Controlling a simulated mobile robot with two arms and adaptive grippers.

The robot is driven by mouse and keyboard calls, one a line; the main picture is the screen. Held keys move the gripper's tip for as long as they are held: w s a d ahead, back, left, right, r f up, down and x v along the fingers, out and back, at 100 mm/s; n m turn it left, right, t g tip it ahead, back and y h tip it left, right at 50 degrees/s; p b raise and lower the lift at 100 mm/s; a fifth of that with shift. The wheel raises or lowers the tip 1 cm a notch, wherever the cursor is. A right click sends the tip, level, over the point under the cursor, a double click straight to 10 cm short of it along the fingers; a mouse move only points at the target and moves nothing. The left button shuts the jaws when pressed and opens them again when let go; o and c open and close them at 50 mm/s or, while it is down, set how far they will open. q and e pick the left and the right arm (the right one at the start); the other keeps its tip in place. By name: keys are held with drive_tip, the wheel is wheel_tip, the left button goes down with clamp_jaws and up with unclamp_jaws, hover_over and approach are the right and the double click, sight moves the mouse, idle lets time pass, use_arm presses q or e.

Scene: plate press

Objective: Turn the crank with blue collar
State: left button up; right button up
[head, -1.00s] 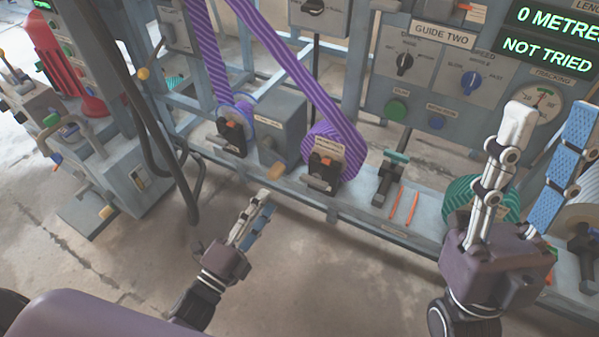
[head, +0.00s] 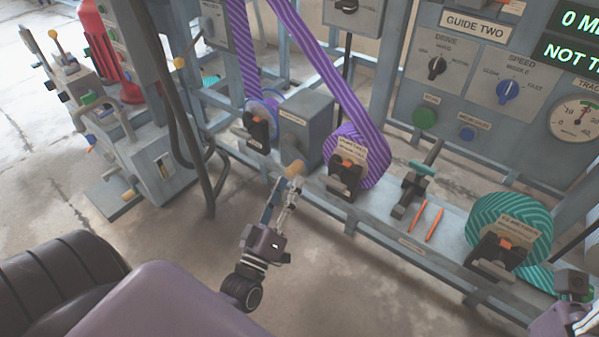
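A tan crank handle (head: 295,169) sticks out at the front foot of a grey box (head: 306,130) on the machine's lower shelf. I cannot make out a blue collar on it for certain, as my fingers cover that spot. My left gripper (head: 284,192) points up at the handle, its tips at or just short of it. Its two fingers, one blue-padded, lie close together in this view; whether they grip the handle is not clear. My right gripper (head: 585,318) shows only in part at the bottom right corner, cut off by the frame edge.
A purple striped roll (head: 366,160) stands right of the box, its web running up. Further right are a green-handled clamp (head: 421,168), two orange sticks (head: 427,221) and a teal roll (head: 520,218). Black cables (head: 188,130) hang left. Floor in front is clear.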

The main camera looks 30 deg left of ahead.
sight(295, 170)
use_arm(q)
drive_tip(key=b+x, duration=0.1)
drive_tip(key=x, duration=0.4)
clamp_jaws()
idle(0.3)
